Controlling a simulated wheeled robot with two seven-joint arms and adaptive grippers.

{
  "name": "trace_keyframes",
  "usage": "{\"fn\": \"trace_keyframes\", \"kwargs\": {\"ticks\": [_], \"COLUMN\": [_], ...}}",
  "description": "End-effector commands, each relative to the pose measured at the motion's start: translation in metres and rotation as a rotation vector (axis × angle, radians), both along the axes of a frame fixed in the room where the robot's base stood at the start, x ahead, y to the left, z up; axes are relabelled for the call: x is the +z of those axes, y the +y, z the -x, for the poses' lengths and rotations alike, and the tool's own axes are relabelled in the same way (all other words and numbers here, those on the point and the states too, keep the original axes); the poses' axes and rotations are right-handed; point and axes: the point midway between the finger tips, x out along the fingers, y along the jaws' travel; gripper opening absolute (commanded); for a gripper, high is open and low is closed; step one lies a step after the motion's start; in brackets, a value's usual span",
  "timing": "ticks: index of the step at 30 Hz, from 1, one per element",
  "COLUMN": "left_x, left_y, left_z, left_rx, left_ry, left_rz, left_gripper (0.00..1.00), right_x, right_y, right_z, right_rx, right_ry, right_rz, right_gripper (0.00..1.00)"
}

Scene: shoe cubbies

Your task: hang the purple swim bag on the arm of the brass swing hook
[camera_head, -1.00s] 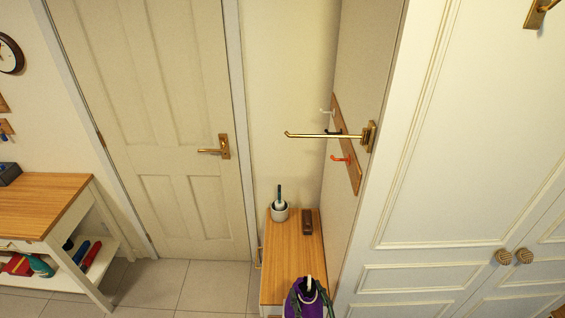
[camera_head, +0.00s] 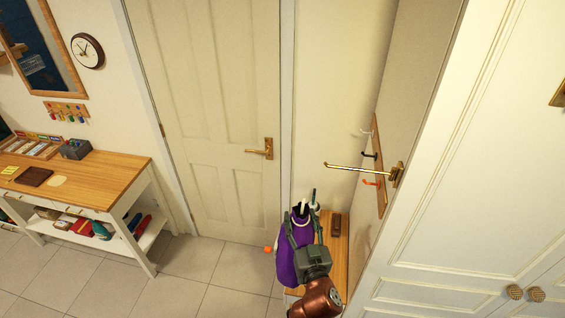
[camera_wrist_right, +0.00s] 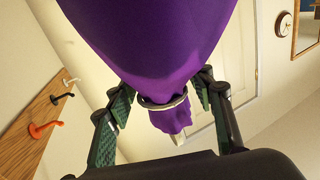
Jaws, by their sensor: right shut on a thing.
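The purple swim bag (camera_head: 287,258) is in my right gripper (camera_head: 304,228), low in the middle of the head view. The gripper is shut on the bag. The brass swing hook (camera_head: 345,167) is on the white panel edge at right, its arm pointing left. The bag is below and left of the hook arm, apart from it. My left gripper is not in view.
A wooden rail with white, black and red pegs (camera_head: 382,165) is behind the hook. A small wooden bench (camera_head: 343,252) with a brown block (camera_head: 336,225) is below. A closed door (camera_head: 215,120) stands behind, and a white cabinet (camera_head: 480,160) at right. A workbench (camera_head: 95,180) is at left.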

Motion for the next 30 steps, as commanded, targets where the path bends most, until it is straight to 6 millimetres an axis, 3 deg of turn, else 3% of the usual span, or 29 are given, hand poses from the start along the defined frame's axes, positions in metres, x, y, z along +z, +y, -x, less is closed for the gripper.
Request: {"fn": "trace_keyframes", "kwargs": {"ticks": [1,3,6,11,16,30], "left_x": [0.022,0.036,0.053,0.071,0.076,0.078], "left_y": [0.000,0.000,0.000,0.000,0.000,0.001], "left_z": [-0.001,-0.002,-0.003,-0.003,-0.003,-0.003], "left_rx": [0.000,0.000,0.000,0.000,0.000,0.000], "left_ry": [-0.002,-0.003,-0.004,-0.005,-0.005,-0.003], "left_rz": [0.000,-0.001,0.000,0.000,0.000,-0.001], "left_gripper": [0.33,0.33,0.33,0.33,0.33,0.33], "right_x": [0.036,0.062,0.093,0.127,0.139,0.140], "right_y": [0.011,0.021,0.034,0.047,0.053,0.053], "right_z": [-0.009,-0.020,-0.031,-0.043,-0.048,-0.048], "right_rx": [0.010,0.016,0.022,0.023,0.022,0.018], "right_ry": [-0.013,-0.013,-0.014,-0.012,-0.010,-0.006], "right_rz": [-0.001,-0.005,-0.012,-0.020,-0.022,-0.022], "right_gripper": [0.00,0.00,0.00,0.00,0.00,0.00]}}
